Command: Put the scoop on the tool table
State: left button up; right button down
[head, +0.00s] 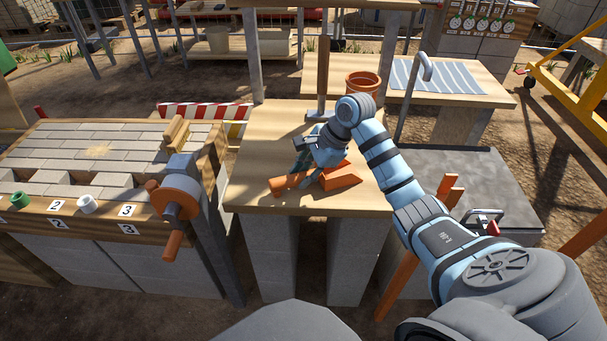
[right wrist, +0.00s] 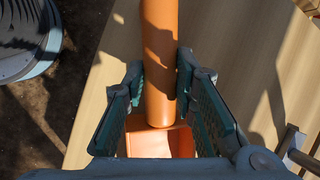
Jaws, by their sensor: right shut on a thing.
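The orange scoop shows in the head view with its handle (head: 287,184) pointing left and its pan (head: 342,177) to the right. My right gripper (head: 308,168) is shut around it, low over the front of a wooden table (head: 255,190). In the right wrist view the two fingers (right wrist: 160,82) press on both sides of the round handle (right wrist: 160,45), and part of the open pan (right wrist: 160,143) shows below. I cannot tell whether the scoop touches the tabletop. My left gripper is not in view.
A long-handled tool (head: 322,75) stands at the table's back, with an orange pot (head: 362,83) on another table behind. A crank wheel (head: 177,197) and a paving bench (head: 90,160) lie left. A grey-topped stand (head: 475,190) is right. The table's front left is clear.

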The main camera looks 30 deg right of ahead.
jog(key=c, duration=1.3)
grip_release()
jog(key=shift+r, duration=0.15)
jog(key=p+v, duration=0.2)
jog(key=v, duration=1)
